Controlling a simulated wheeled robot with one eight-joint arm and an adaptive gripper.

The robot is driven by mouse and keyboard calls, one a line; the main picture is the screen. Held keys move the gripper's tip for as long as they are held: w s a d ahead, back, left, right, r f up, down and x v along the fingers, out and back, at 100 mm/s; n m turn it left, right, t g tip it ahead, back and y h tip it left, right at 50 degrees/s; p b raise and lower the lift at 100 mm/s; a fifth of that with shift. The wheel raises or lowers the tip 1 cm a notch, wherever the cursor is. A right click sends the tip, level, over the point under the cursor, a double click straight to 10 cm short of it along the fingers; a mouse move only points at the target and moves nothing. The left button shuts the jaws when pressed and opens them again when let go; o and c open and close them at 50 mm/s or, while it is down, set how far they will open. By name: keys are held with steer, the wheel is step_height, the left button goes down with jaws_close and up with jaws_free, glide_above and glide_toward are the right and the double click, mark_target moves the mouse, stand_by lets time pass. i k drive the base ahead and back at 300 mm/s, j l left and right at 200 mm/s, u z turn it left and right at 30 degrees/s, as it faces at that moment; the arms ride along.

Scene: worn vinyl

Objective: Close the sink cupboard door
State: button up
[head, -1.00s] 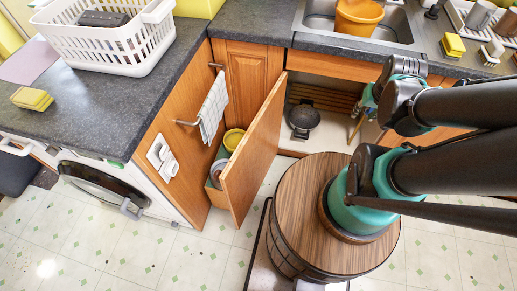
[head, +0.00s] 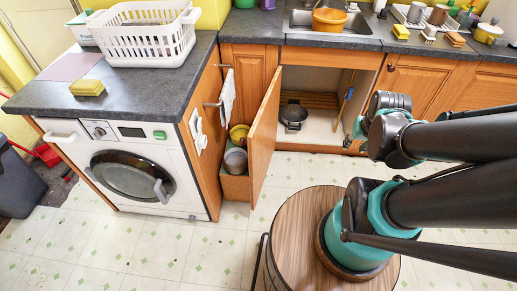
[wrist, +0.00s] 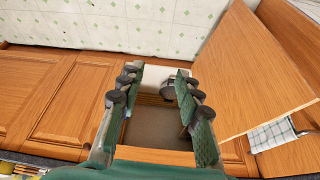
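The sink cupboard door (head: 265,135) is a plain wooden panel, standing wide open at the left of the cupboard opening (head: 335,95) and sticking out over the floor. In the wrist view the door (wrist: 255,70) fills the right side. My gripper (head: 359,128) is in front of the right part of the opening, mostly hidden by my arm. In the wrist view my gripper (wrist: 157,85) has its fingers apart with nothing held between them; the cupboard inside shows through the gap. The door is to the right of the fingers there, apart from them.
A dark pan (head: 293,116) sits inside the cupboard. A yellow bowl (head: 239,134) and a grey pot (head: 236,161) are behind the door's left side. A washing machine (head: 135,170) stands left. A towel (head: 227,97) hangs nearby. Floor (head: 200,255) at the left front is clear.

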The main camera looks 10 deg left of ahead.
mark_target(261, 141)
steer(key=k+j, duration=0.15)
steer(key=j, duration=0.25)
steer(key=k+j+z, duration=0.15)
steer(key=j, duration=0.2)
steer(key=k+j, duration=0.25)
steer(key=k+j+z, duration=0.1)
steer(key=j, duration=0.35)
steer(key=j+z, duration=0.15)
steer(key=j, duration=0.35)
steer(key=j+z, duration=0.1)
steer(key=j, duration=0.4)
steer(key=k+j+z, duration=0.15)
steer(key=j, duration=0.35)
steer(key=j+z, duration=0.15)
steer(key=j, duration=0.35)
steer(key=i+z, duration=0.1)
